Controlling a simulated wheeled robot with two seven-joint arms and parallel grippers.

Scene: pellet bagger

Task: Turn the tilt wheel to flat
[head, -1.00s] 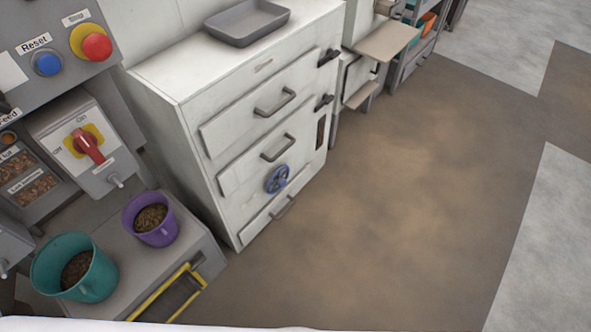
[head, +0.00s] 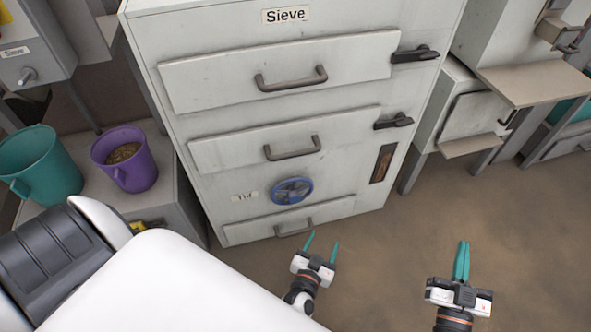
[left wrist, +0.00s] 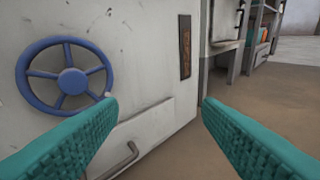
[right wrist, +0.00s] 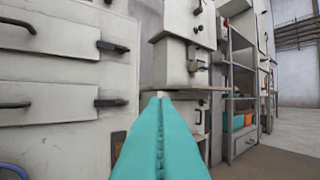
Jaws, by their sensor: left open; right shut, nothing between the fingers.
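The tilt wheel (head: 292,190) is a blue spoked handwheel low on the front of the white sieve cabinet (head: 235,215), beside a small partly readable label (head: 243,196). In the left wrist view the wheel (left wrist: 66,76) shows whole at the left, with a small pale knob at its lower right rim. My left gripper (head: 322,244) is open and empty, in front of and below the wheel to its right, apart from it. My right gripper (head: 463,258) is shut and empty, out over the floor to the right. In the right wrist view only the wheel's edge (right wrist: 14,171) shows.
The cabinet has several drawers with grey handles (head: 292,148) and black latches (head: 415,54). A lower drawer handle (left wrist: 120,161) sits below the wheel. A purple bucket (head: 132,172) and a teal bucket (head: 48,165) stand at left. The floor (head: 480,190) at right is clear.

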